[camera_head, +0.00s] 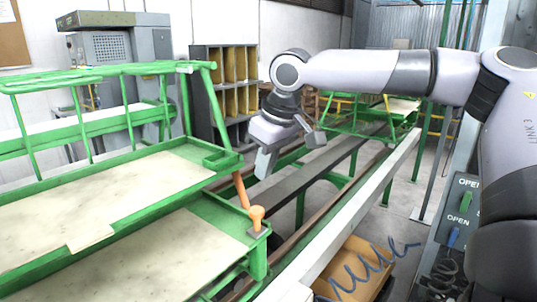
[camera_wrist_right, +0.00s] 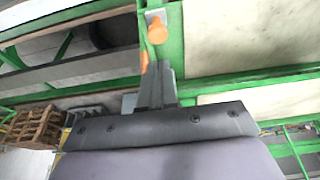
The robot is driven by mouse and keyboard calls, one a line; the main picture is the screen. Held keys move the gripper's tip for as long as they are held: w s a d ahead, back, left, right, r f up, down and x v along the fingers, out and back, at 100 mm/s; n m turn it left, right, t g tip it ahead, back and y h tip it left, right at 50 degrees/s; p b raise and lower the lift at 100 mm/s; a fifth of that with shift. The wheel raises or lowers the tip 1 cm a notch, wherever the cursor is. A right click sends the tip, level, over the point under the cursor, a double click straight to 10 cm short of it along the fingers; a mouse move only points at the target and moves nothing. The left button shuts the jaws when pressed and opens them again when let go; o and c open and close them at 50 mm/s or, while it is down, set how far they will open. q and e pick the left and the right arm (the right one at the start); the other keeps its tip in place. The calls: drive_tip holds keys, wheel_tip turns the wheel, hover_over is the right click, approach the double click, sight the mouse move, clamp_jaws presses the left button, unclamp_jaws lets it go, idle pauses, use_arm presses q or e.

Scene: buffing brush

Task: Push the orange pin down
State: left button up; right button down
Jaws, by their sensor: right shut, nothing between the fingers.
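The orange pin (camera_head: 256,217) stands at the corner of the green cart's lower shelf, on a small grey plate. Its rounded orange head also shows in the right wrist view (camera_wrist_right: 157,29), just beyond the fingers. A thin orange rod (camera_head: 241,190) rises behind it towards the upper shelf. My right gripper (camera_head: 263,166) is shut and empty, above and behind the pin in the head view, apart from it. In the right wrist view the closed fingers (camera_wrist_right: 157,84) point towards the pin and hide part of the orange behind them. My left gripper is not in view.
The green cart (camera_head: 222,216) with pale shelves fills the left. Dark conveyor rails (camera_head: 318,160) and a white beam (camera_head: 350,207) run beside it. A cardboard box (camera_head: 358,268) with a coiled blue hose lies below. A control panel (camera_head: 462,208) stands at the right.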

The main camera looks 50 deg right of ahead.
sight(261, 213)
drive_tip(key=x, duration=0.7)
drive_tip(key=shift+s+d+f, duration=0.1)
drive_tip(key=shift+s+f, duration=0.15)
drive_tip(key=shift+f, duration=0.55)
wheel_tip(261, 213, down, 4)
drive_tip(key=shift+r+b, duration=0.25)
drive_tip(key=shift+b, duration=0.15)
drive_tip(key=shift+s, duration=0.1)
wheel_tip(261, 213, up, 6)
drive_tip(key=shift+s+f+p, duration=0.1)
drive_tip(key=shift+p, duration=0.35)
drive_tip(key=v, duration=0.8)
drive_tip(key=shift+s+r, duration=0.25)
drive_tip(key=shift+r, duration=0.05)
drive_tip(key=shift+f, duration=0.1)
